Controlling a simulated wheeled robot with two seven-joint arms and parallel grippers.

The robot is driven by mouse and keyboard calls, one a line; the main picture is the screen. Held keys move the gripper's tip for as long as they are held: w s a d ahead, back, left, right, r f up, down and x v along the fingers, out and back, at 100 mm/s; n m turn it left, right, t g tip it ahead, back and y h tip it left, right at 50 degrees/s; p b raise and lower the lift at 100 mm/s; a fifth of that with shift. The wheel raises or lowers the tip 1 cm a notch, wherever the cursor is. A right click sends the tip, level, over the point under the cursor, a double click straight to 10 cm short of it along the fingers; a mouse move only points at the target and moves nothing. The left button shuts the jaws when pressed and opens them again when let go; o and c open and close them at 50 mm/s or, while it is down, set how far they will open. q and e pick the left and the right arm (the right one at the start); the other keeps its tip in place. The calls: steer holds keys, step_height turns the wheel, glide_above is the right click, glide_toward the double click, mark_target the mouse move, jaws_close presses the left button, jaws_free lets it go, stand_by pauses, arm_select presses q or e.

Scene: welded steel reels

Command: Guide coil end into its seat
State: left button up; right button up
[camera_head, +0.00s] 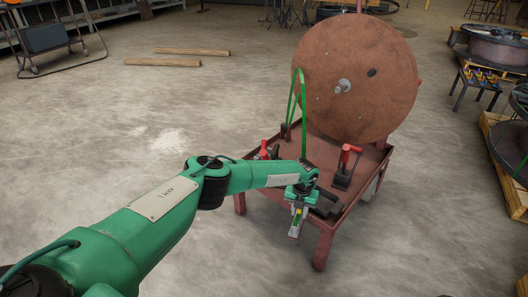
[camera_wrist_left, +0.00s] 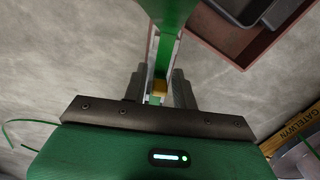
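A green coil band (camera_head: 303,110) arches up beside the brown reel and comes down toward my left gripper. My left gripper (camera_head: 297,213) hangs at the front left edge of the red cart. In the left wrist view, its grey fingers (camera_wrist_left: 160,92) stand on both sides of the green band end (camera_wrist_left: 164,50), which has pale edges and a small yellow piece on it. The fingers look shut on it. A black block with a red handle (camera_head: 343,178) and a dark block (camera_head: 326,205) sit on the cart; I cannot tell which is the seat. My right gripper is not seen.
The large brown reel (camera_head: 355,75) stands upright on the red cart (camera_head: 318,240). A red-handled part (camera_head: 266,150) is at the cart's left. Two wooden beams (camera_head: 175,57) lie on the floor at the back. A small tool table (camera_head: 480,77) stands at right. Floor left of the cart is clear.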

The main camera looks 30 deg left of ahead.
arm_select(q)
steer(key=shift+r+p, duration=1.2)
steer(key=shift+r, duration=0.2)
steer(key=o, duration=0.5)
steer(key=shift+o, duration=0.2)
steer(key=o, duration=1)
steer(key=shift+o, duration=0.2)
